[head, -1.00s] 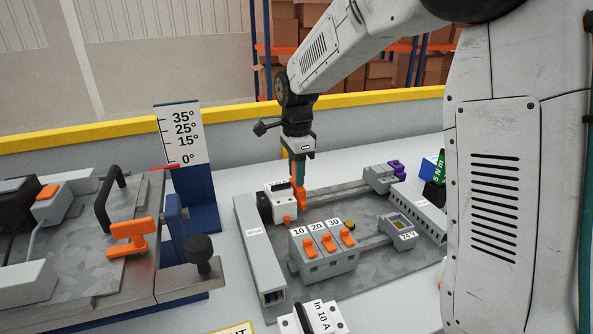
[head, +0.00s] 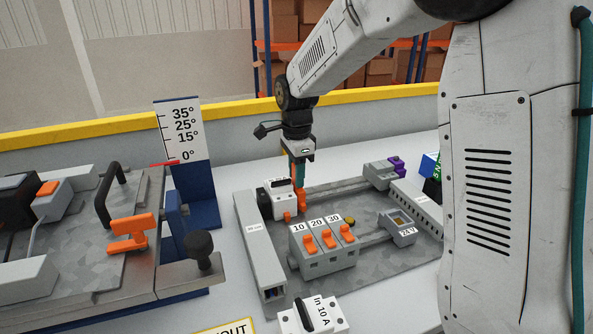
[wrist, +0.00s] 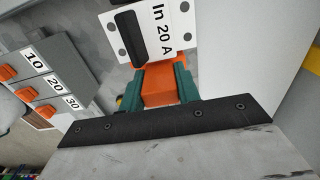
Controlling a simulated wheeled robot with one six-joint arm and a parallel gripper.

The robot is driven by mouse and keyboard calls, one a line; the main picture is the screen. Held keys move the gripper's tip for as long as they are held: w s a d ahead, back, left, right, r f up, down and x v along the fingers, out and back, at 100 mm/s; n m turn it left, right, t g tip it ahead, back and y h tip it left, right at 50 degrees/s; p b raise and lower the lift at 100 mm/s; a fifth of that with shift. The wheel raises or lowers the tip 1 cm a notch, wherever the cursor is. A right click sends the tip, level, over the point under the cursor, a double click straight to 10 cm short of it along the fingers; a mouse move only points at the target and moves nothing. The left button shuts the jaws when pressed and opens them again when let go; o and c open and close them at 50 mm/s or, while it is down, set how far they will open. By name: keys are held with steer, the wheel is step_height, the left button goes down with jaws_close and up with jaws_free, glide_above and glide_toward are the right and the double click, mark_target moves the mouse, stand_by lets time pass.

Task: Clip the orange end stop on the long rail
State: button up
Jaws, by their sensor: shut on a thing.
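My gripper (head: 300,182) points down over the far rail of the mounting plate, its green fingers shut on the orange end stop (head: 301,199). In the wrist view the orange end stop (wrist: 159,84) sits between the two green fingers, close against the white "In 20 A" block (wrist: 158,30). That white block (head: 282,200) stands at the left end of the long rail (head: 338,188), just left of my gripper. The foot of the end stop is hidden, so I cannot tell whether it is seated on the rail.
Grey blocks labelled 10, 20, 30 (head: 323,250) with orange levers stand on the nearer rail, with a 24 V block (head: 398,228) to their right. Slotted ducts (head: 260,245) edge the plate. A grey block and purple piece (head: 396,166) sit at the far rail's right end.

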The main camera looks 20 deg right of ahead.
steer(key=shift+f, duration=0.3)
steer(key=o, duration=1.1)
steer(key=shift+c, duration=0.2)
step_height(320, 180, up, 8)
steer(key=shift+f, duration=0.1)
